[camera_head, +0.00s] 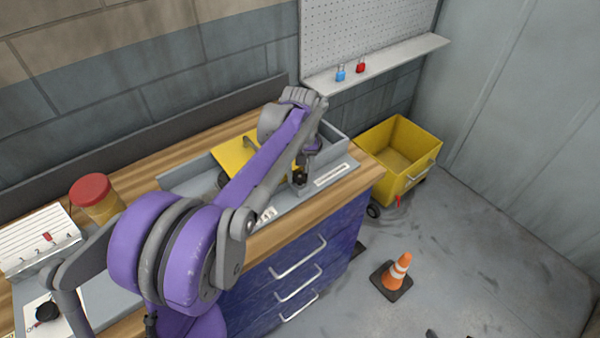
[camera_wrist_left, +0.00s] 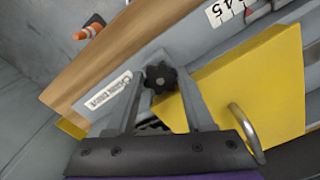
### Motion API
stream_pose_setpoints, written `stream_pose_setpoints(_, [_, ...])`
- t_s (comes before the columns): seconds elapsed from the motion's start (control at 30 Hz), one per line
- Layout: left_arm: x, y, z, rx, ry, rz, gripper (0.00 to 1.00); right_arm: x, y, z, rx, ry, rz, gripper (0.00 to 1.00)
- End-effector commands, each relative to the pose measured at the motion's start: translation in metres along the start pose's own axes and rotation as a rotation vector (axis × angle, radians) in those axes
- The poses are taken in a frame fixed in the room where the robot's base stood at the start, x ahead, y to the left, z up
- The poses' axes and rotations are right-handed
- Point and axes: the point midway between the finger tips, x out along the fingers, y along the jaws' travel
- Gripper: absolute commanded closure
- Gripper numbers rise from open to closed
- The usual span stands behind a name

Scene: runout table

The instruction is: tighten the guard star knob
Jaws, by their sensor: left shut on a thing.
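A black star knob (camera_wrist_left: 160,78) sits by the yellow guard (camera_wrist_left: 250,85) in the left wrist view. The guard also shows in the head view (camera_head: 235,153), partly behind my arm. My left gripper (camera_wrist_left: 163,84) has its two fingers on either side of the knob and is shut on it. Only small dark tips at the bottom edge may be my right gripper (camera_head: 446,334).
A red-lidded jar (camera_head: 92,193) and a white numbered panel (camera_head: 38,240) stand at the left. A yellow cart (camera_head: 398,150) stands beyond the wooden bench's right end. An orange cone (camera_head: 398,271) is on the floor. Two padlocks (camera_head: 350,71) sit on the shelf.

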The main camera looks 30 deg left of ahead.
Motion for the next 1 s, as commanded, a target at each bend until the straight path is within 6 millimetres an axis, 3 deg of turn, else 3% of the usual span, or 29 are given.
stream_pose_setpoints(0.23, [-0.0005, 0.0001, -0.0002, -0.001, 0.000, 0.000, 1.00, -0.0001, 0.0000, -0.0002, 0.000, 0.000, 0.000, 0.00])
stream_pose_setpoints(0.27, [-0.0005, 0.0001, -0.0002, -0.001, 0.000, 0.000, 0.42, -0.0002, 0.0000, -0.0002, 0.000, 0.000, 0.000, 0.00])
stream_pose_setpoints(0.4, [-0.0004, 0.0000, -0.0002, -0.002, 0.000, 0.000, 0.17, -0.0001, 0.0000, -0.0001, 0.000, 0.000, 0.000, 0.00])
stream_pose_setpoints(1.0, [0.0000, -0.0012, -0.0006, -0.003, 0.001, -0.002, 0.17, 0.0000, 0.0000, 0.0000, 0.000, 0.000, 0.000, 0.00])
